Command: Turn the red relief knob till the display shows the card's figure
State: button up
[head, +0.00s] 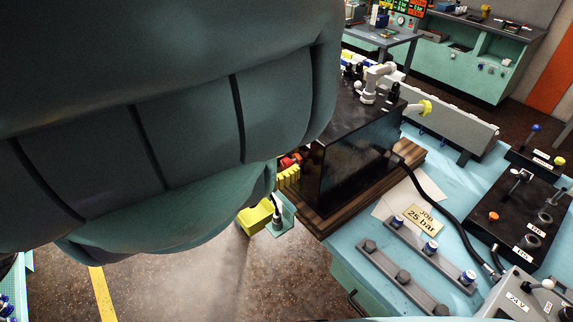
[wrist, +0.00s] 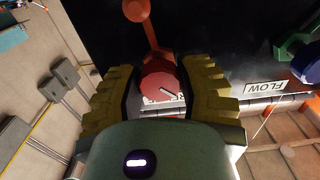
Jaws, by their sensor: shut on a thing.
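The red relief knob (wrist: 163,82) sits on the dark front of the block, with a pale line on its face slanting to lower right. My gripper (wrist: 165,90) has its yellow ridged fingers on both sides of the knob and is shut on it. The label by the knob is mostly hidden. In the head view, my arm covers the left half; a yellow finger (head: 289,177) and a bit of red (head: 289,161) show at the block's left side. I cannot make out a pressure display reading.
The black block (head: 355,150) stands on a wooden base (head: 322,217). A green knob (wrist: 293,46) and a blue knob (wrist: 309,66) are right of the red one, near a "FLOW" label (wrist: 265,87). A black hose (head: 440,205) crosses the teal bench. A black control box (head: 515,215) stands right.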

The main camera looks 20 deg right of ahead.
jog(key=shift+m, duration=0.3)
jog(key=shift+r+m+p, duration=0.1)
jog(key=shift+m+p, duration=0.65)
jog(key=shift+m, duration=0.15)
jog(key=shift+m+p, duration=0.35)
jog(key=shift+m, duration=0.85)
jog(key=m, duration=0.2)
jog(key=m+b, duration=0.1)
jog(key=shift+f+m, duration=0.35)
jog(key=shift+m, duration=0.05)
jog(key=m+b, duration=0.3)
jog(key=shift+f+b, duration=0.15)
jog(key=shift+b, duration=0.25)
grip_shut()
jog(key=m+b, duration=0.3)
jog(key=b, duration=0.3)
jog(key=shift+f+m, duration=0.1)
jog(key=shift+m, duration=0.3)
jog(key=m+b, duration=0.2)
jog(key=b, duration=0.1)
jog(key=shift+r, duration=0.25)
jog(key=shift+b, duration=0.35)
jog(key=shift+r+m, duration=0.2)
jog(key=shift+m, duration=0.1)
